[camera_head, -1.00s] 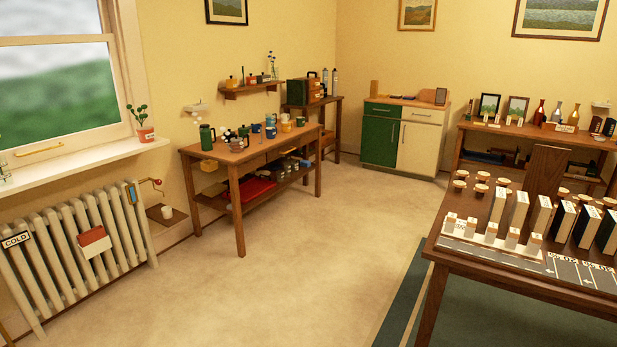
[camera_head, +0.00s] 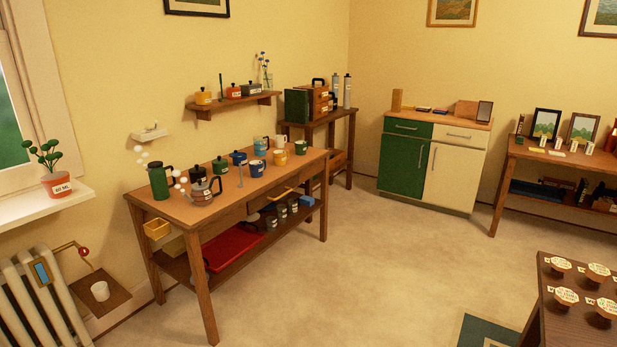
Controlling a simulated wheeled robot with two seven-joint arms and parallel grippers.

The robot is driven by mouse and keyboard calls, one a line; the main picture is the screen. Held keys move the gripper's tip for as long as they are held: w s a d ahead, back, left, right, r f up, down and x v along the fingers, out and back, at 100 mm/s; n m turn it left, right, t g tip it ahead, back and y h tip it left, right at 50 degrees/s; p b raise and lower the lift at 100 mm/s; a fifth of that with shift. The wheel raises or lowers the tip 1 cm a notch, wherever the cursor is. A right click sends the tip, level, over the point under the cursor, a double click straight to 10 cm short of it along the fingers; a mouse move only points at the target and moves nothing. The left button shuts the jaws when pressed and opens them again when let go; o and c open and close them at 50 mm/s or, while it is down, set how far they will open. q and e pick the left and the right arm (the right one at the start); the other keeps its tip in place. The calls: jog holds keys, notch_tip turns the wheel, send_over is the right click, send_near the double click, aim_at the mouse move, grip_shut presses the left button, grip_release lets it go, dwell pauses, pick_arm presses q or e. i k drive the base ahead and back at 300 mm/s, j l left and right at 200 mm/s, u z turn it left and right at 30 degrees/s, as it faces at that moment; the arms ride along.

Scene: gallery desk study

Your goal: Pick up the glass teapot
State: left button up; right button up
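A small teapot (camera_head: 202,193) that looks like the glass one, with a dark lid and handle and a brownish see-through body, stands upright near the front left of the wooden side table (camera_head: 225,205). A tall green pot (camera_head: 160,182) with a dark handle stands to its left, and a small green lidded canister (camera_head: 220,166) stands behind it. Some pale round blobs (camera_head: 180,183) partly overlap the space between the green pot and the teapot. Neither of my grippers is in view.
Another table (camera_head: 565,330) with round-topped items is at the lower right. The floor (camera_head: 380,275) between is clear.

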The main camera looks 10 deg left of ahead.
aim_at(199, 199)
jog(key=i+l+u, duration=0.15)
jog(key=i+u, duration=0.25)
jog(key=i, duration=0.25)
jog(key=i+l+u, duration=0.45)
jog(key=i, duration=0.2)
jog(key=i+l+u, duration=0.4)
jog(key=i+l, duration=0.1)
jog(key=i, duration=0.1)
